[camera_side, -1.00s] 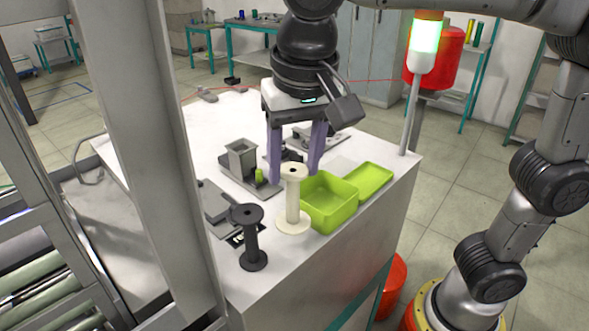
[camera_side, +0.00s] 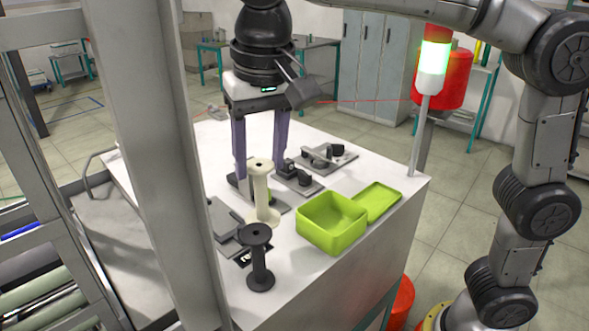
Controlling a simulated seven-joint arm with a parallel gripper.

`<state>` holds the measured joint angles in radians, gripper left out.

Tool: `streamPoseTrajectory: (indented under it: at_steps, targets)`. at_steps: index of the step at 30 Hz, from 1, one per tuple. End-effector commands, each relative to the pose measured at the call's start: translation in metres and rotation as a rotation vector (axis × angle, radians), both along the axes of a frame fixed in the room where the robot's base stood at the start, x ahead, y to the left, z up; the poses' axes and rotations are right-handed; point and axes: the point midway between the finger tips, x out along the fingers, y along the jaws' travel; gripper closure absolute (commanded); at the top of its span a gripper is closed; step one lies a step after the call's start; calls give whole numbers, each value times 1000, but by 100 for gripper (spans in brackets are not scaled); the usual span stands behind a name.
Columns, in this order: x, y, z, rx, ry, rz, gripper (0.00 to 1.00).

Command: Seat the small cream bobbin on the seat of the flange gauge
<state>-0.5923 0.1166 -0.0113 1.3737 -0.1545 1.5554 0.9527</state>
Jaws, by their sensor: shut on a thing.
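The cream bobbin (camera_side: 261,195) is upright, with a flange at each end. My gripper (camera_side: 261,172) points down with its two purple fingers on either side of the bobbin's upper part and is shut on it. I cannot tell how high its lower flange is above the table. Several grey fixtures stand on the white table: a flat plate (camera_side: 221,214) left of the bobbin, a base with black blocks (camera_side: 297,178) right of my fingers, and another (camera_side: 329,155) behind that. I cannot tell which is the flange gauge; the fixture behind the bobbin is largely hidden.
A black bobbin (camera_side: 258,262) stands in front of the cream one. An open lime-green box (camera_side: 324,238) and its lid (camera_side: 378,199) lie to the right. A signal lamp post (camera_side: 420,135) rises at the table's right edge. A grey column (camera_side: 165,150) blocks the left.

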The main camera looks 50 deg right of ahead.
Motion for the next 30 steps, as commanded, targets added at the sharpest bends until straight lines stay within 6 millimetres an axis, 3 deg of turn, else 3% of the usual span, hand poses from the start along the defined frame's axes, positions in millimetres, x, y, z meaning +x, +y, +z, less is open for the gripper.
streamPoseTrajectory:
  at_steps: [1, 6, 15, 23, 30]
  targets:
    - [18, 3, 1, 1, 2, 31, 78]
    - [67, 9, 4, 2, 2, 157, 78]
    - [126, 7, 0, 0, -9, 326, 78]
    - [138, 5, -6, -2, -11, 369, 78]
    - [137, 5, -27, -3, -10, 368, 78]
